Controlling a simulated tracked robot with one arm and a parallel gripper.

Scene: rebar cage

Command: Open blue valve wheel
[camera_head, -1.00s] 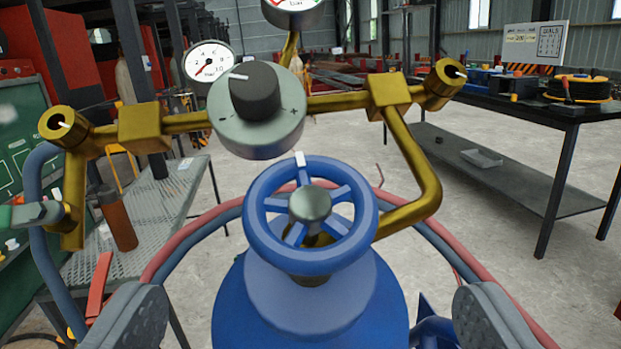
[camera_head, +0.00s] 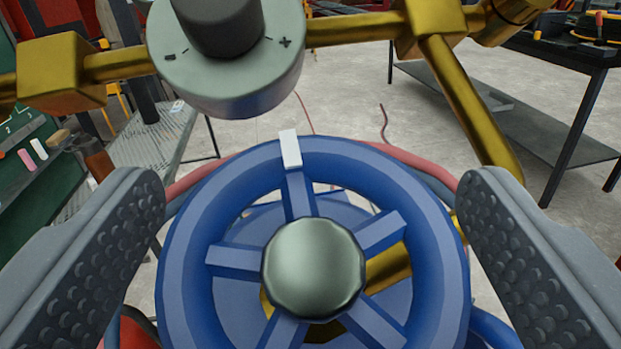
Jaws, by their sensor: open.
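The blue valve wheel (camera_head: 436,262) fills the lower middle of the view, with blue spokes and a grey metal hub (camera_head: 313,268). A white mark (camera_head: 290,149) sits on its rim at the top, slightly left of centre. My gripper (camera_head: 312,200) is open, with one dark studded finger on each side of the wheel. The left finger looks very near the rim's left side, and the right finger very near its right side. I cannot tell whether either touches it. The wheel's bottom edge is cut off by the frame.
A grey regulator with a black knob (camera_head: 222,25) hangs on brass pipes (camera_head: 350,27) just above the wheel. Red and blue hoses (camera_head: 185,185) curve behind it. A metal mesh table (camera_head: 150,140) stands left, and a dark workbench (camera_head: 550,130) stands right.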

